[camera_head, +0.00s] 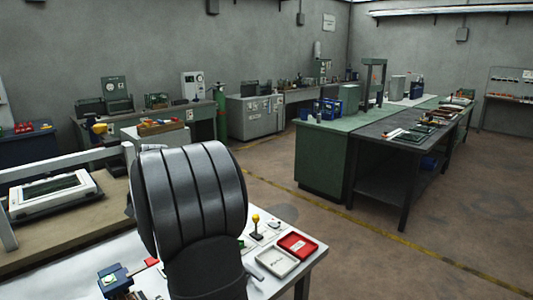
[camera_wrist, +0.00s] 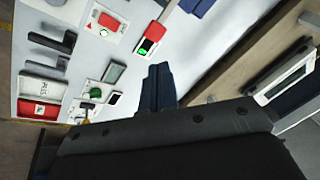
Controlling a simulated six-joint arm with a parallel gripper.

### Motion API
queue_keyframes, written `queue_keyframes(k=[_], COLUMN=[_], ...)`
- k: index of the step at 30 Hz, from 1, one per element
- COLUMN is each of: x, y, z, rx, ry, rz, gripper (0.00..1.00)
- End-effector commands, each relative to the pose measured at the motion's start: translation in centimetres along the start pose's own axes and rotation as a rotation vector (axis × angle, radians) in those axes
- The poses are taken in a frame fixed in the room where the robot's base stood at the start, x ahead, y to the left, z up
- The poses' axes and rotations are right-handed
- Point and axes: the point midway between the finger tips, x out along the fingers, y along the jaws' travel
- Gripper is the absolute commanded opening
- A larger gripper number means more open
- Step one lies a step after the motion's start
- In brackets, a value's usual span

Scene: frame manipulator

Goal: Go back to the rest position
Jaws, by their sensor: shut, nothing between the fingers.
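My gripper (camera_wrist: 158,85) shows in the wrist view with its dark fingers together and nothing between them. It is over the white bench top (camera_wrist: 200,55), and I cannot tell its exact height. In the head view my black arm link fills the lower middle and hides the gripper and part of the bench (camera_head: 310,258).
A white-framed panel (camera_head: 53,190) stands at left. The wrist view shows a red-topped switch (camera_wrist: 152,37). Open floor lies right.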

Motion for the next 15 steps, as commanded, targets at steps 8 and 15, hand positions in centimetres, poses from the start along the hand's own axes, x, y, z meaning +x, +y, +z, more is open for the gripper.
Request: queue_keyframes(k=[8,15], x=[-0.35,-0.65], y=[0.46,0.79], z=[0.2,0.39], rx=[0.268,0.499], ry=[-0.017,-0.038], rz=[-0.031,-0.055], gripper=[0.0,0.0])
